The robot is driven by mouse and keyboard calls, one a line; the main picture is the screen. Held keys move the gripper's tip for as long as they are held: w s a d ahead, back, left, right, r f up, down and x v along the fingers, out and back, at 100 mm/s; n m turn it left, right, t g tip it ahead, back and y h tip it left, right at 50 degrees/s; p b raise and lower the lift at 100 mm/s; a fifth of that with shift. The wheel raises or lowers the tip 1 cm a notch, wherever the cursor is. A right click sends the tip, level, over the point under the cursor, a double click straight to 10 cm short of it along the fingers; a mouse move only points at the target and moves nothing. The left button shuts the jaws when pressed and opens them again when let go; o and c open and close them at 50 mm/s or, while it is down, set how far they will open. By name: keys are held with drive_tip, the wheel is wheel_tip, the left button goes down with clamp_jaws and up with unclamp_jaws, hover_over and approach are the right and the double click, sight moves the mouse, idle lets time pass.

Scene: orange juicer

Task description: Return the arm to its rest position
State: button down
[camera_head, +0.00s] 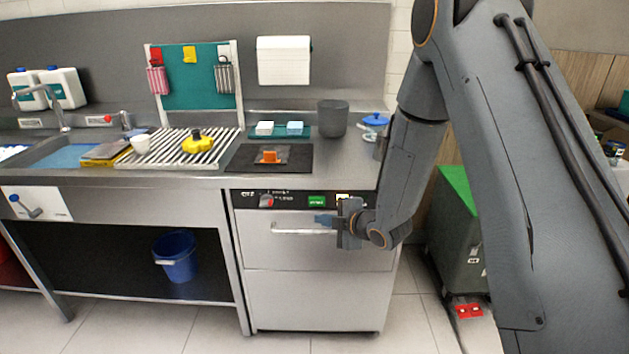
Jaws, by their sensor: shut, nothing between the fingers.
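My arm (410,165) comes down from the top right, bends, and ends in front of the steel machine under the counter. My gripper (326,220) points left, near the right part of the machine's handle (300,230). Its fingers are small in the picture, look shut, and hold nothing that I can see. I cannot tell whether it touches the handle. The machine door (318,252) is shut.
The steel counter (340,165) holds a grey bin (332,118), a black mat (297,164) with an orange item (269,157), and a yellow object (197,141) on a ribbed rack. A green-lidded container (455,240) stands right of the machine. Floor in front is clear.

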drive_tip(key=s+d+r+m+g+h, duration=0.35)
drive_tip(key=s+d+m+h, duration=0.25)
drive_tip(key=s+d+m, duration=0.6)
drive_tip(key=s+d+r+m+g, duration=0.1)
drive_tip(key=s+m+g, duration=0.1)
drive_tip(key=s, duration=0.4)
drive_tip(key=s+d+r+m+g+h, duration=0.1)
drive_tip(key=s+r+m+g, duration=0.1)
drive_tip(key=s+m, duration=0.2)
drive_tip(key=s+d+r+m+g, duration=0.1)
drive_tip(key=s+m+g, duration=0.1)
drive_tip(key=s, duration=0.8)
drive_tip(key=shift+s+d+r+m, duration=0.15)
drive_tip(key=shift+d+r+m, duration=0.2)
drive_tip(key=shift+m, duration=0.25)
